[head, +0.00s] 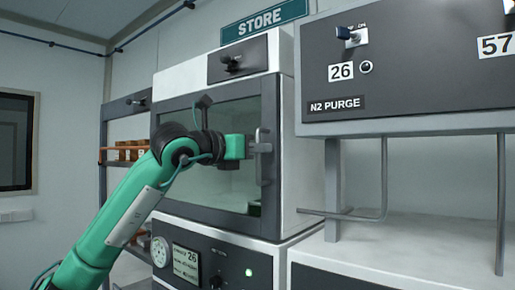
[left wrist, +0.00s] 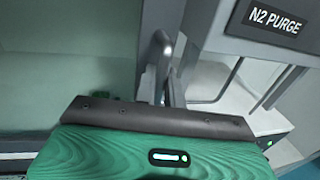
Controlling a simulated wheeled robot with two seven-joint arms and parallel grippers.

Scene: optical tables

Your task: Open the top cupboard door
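The cupboard door (head: 190,205) is a glass pane in a dark grey frame, under the STORE sign; it looks shut against its white cabinet. Its upright metal handle (head: 264,139) is on the right edge. My left gripper (head: 250,147) is at the handle, coming from the left in front of the glass. In the left wrist view the handle (left wrist: 161,58) rises just beyond the green gripper body (left wrist: 150,155) and its dark front edge. The fingers are hidden there, so I cannot tell whether they close around the handle. My right gripper is in neither view.
A dark N2 PURGE box (head: 405,75) on metal legs stands right of the cupboard, with a bent rod (head: 350,215) below it. A control panel (head: 225,262) with a gauge is under the door. A shelf (head: 125,163) with orange boxes stands behind on the left.

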